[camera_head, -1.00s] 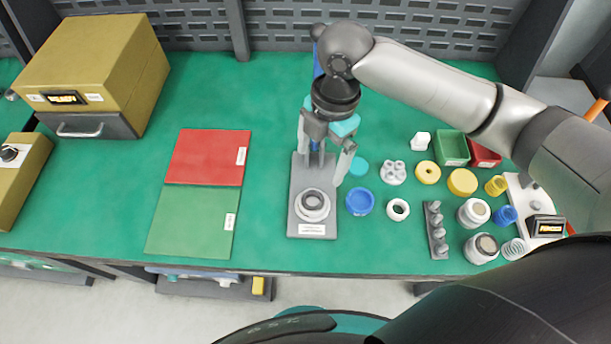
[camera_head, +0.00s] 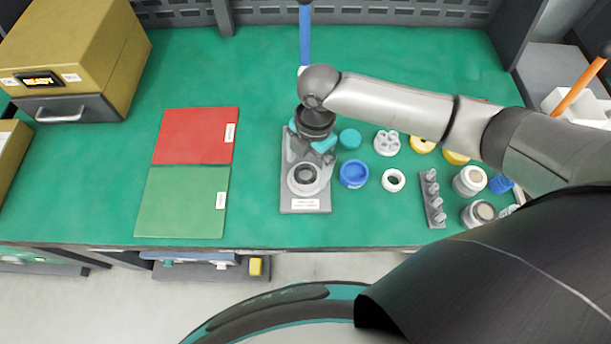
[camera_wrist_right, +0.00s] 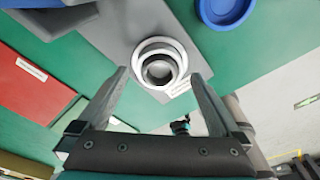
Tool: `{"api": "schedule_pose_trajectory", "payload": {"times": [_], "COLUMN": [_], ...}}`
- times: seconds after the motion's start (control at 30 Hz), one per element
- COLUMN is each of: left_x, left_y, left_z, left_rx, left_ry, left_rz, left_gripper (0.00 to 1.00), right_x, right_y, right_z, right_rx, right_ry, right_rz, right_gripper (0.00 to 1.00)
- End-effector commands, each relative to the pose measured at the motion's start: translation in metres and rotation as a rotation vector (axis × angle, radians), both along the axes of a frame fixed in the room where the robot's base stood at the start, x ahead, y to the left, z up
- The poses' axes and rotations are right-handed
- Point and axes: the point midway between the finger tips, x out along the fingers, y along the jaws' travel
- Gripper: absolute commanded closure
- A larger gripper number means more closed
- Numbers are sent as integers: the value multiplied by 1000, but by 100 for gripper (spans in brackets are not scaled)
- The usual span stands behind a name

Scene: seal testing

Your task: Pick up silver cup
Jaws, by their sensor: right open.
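A round silver-grey cup-like piece (camera_head: 304,174) with a dark centre sits in a pale ring on the grey plate (camera_head: 292,206) in the head view. It also shows in the wrist view (camera_wrist_right: 158,70), and I cannot tell for sure that it is the silver cup. My right gripper (camera_head: 308,155) is open above the back of the plate, pointing down. In the wrist view its fingers (camera_wrist_right: 158,78) stand apart on either side of the piece's near edge, with nothing between them that I can see held. My left gripper is not in view.
A blue dish (camera_head: 354,174) and a white ring (camera_head: 393,180) stand right of the plate. A grey peg rack (camera_head: 432,197) and white jars (camera_head: 469,181) are farther right. Red (camera_head: 197,135) and green (camera_head: 182,203) mats lie left. A yellow box (camera_head: 75,45) stands at back left.

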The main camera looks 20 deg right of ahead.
Motion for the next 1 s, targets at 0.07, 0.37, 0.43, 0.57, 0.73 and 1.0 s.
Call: {"api": "schedule_pose_trajectory", "payload": {"times": [0.07,0.37,0.43,0.57,0.73,1.0], "left_x": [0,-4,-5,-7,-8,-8], "left_y": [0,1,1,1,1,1], "left_z": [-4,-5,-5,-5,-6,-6], "left_rx": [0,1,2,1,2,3], "left_ry": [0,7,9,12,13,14], "left_rz": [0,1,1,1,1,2], "left_gripper": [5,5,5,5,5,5], "right_x": [-1,-1,-1,-1,-1,-1], "right_y": [1,2,2,2,2,2], "right_z": [-13,-22,-22,-22,-21,-21], "right_rx": [-1,0,0,0,-1,-2], "right_ry": [0,-1,-1,-1,-2,-1], "right_rz": [0,1,1,1,1,0], "right_gripper": [0,0,2,17,36,66]}}
